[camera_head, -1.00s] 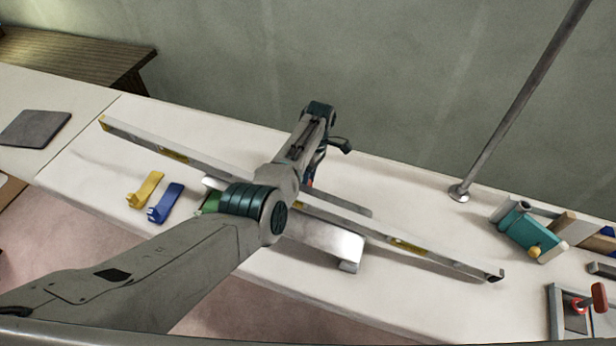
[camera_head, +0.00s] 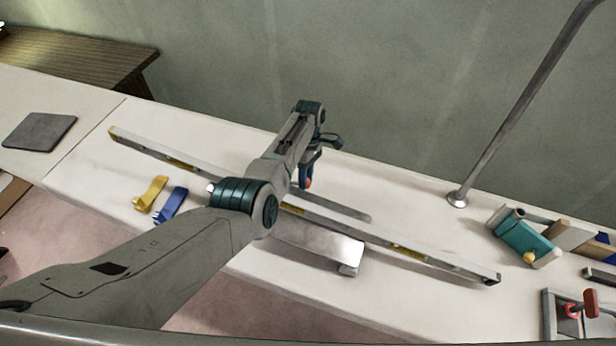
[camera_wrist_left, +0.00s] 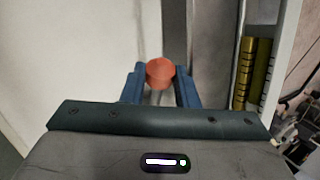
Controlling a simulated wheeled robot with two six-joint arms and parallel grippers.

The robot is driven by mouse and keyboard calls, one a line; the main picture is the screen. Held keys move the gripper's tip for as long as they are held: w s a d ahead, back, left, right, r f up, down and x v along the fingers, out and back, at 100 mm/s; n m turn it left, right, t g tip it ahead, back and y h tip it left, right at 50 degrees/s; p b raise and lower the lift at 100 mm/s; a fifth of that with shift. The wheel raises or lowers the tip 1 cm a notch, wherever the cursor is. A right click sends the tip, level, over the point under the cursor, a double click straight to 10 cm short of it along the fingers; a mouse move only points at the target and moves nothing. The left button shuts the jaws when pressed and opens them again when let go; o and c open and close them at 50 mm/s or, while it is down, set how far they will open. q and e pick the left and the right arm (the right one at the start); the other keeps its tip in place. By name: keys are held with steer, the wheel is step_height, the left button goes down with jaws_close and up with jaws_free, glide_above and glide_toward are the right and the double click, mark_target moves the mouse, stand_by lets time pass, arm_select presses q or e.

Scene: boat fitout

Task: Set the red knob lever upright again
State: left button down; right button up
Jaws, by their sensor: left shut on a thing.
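My left gripper (camera_head: 306,174) is over the middle of the white bench, close to the long spirit level. In the left wrist view its blue fingers (camera_wrist_left: 160,84) are shut on the round red knob (camera_wrist_left: 160,72) of the lever. A short piece of pale stem shows below the knob there. In the head view only a small red patch of the knob (camera_head: 308,183) shows at the fingertips. The lever's base and its tilt are hidden by my arm. My right gripper is not in view.
The long level (camera_head: 400,252) lies across the bench, with a shiny metal plate (camera_head: 320,243) in front. Yellow (camera_head: 150,193) and blue (camera_head: 171,205) clips lie left. A metal pole (camera_head: 500,140), a teal block (camera_head: 523,238) and a red-handled fixture (camera_head: 590,303) stand right.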

arm_select(q)
steer(key=shift+w+a+r, duration=0.1)
steer(key=shift+w+r, duration=0.05)
steer(key=c, duration=1.4)
jaws_free()
